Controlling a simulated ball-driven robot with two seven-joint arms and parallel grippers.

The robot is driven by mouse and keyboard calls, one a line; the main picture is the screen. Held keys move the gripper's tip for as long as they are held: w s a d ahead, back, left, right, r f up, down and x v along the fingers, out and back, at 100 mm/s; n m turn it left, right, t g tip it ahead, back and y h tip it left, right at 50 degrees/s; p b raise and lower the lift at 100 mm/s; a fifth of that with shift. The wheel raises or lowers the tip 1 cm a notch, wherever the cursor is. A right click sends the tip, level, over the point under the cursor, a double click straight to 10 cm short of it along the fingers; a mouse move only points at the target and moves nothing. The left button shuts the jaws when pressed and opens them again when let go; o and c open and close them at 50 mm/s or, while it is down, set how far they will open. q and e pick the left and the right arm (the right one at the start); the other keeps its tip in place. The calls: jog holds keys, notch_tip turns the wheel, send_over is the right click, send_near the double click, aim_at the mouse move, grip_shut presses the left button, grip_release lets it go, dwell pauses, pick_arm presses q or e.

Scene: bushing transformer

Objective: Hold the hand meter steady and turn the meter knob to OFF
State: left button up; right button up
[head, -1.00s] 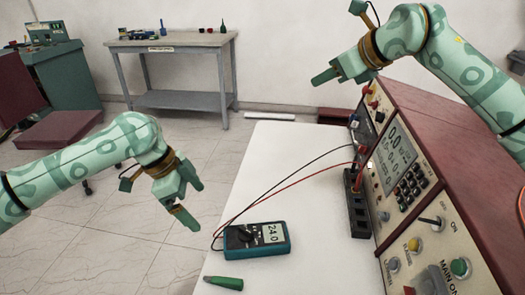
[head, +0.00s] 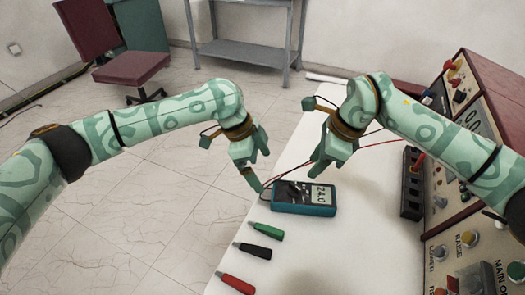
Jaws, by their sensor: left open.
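The hand meter (head: 318,209) is a teal box with a display reading 24.0. It lies flat on the white table, with its dark knob area (head: 287,190) on the left part of its face. My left gripper (head: 263,171) is open at the meter's left end, with one fingertip close to its edge; I cannot tell if it touches. My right gripper (head: 319,166) is just above and behind the meter, pointing down. Its jaw opening is not clear from this angle. The knob's pointer is too small to read.
Green (head: 265,230), black (head: 258,251) and red (head: 236,283) probes lie on the table (head: 350,255) in front of the meter. Red and black leads run behind it. A black terminal strip (head: 411,185) and the control console (head: 470,200) stand on the right.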

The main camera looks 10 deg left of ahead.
aim_at(274, 190)
pick_arm(q)
jog(key=x, duration=1.1)
jog(key=shift+c, duration=0.3)
